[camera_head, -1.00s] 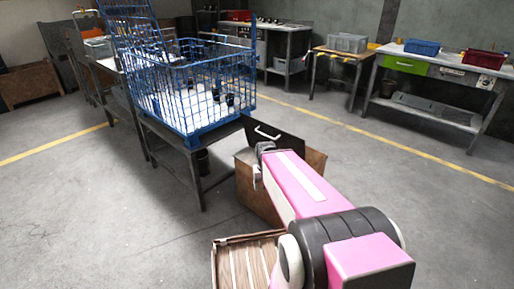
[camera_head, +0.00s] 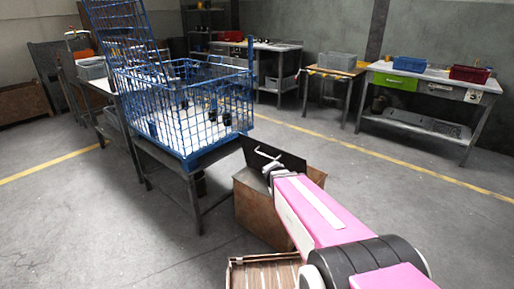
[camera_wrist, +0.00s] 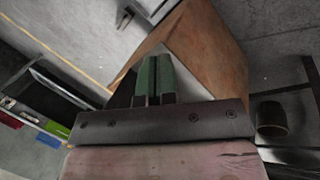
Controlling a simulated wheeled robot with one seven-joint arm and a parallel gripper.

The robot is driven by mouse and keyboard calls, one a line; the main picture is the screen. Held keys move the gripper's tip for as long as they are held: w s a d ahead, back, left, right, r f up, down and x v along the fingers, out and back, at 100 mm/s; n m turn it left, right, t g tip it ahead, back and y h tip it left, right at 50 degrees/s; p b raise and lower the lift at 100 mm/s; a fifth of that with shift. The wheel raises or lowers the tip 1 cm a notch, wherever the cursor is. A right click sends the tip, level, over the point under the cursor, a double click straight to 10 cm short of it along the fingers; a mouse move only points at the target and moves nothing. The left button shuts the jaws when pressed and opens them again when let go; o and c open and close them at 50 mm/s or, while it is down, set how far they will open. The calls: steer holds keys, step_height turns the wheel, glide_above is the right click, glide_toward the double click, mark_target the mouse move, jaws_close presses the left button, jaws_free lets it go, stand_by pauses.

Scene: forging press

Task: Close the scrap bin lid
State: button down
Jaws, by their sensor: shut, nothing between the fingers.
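The scrap bin (camera_head: 262,212) is a rusty brown box on the floor beside the blue basket's stand. Its dark lid (camera_head: 288,161) stands raised, showing a pale bar handle (camera_head: 266,153). My pink arm reaches from the lower right to the bin, its end in front of the lid. My gripper (camera_wrist: 154,62) shows in the wrist view as two green-padded fingers, shut together and empty. The brown bin wall (camera_wrist: 215,55) shows just beyond and right of the fingers. The arm hides part of the bin, and I cannot tell whether the fingers touch it.
A blue wire basket (camera_head: 185,115) stands on a metal stand (camera_head: 190,180) left of the bin. A slatted wooden crate (camera_head: 262,272) lies in front of the bin, close to my arm. Worktables line the back. The floor on the left and right is clear.

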steer(key=w+a+n+t+h, duration=0.2)
steer(key=w+h, duration=0.3)
steer(key=w, duration=0.2)
steer(key=n+t+h, duration=0.5)
steer(key=n+t, duration=0.1)
steer(key=t, duration=0.7)
glide_toward(257, 141)
steer(key=x, duration=0.6)
steer(key=shift+w+d+r, duration=0.15)
steer(key=shift+r, duration=0.1)
steer(key=shift+w+d+r, duration=0.15)
steer(key=shift+w+d, duration=0.15)
steer(key=shift+d, duration=0.1)
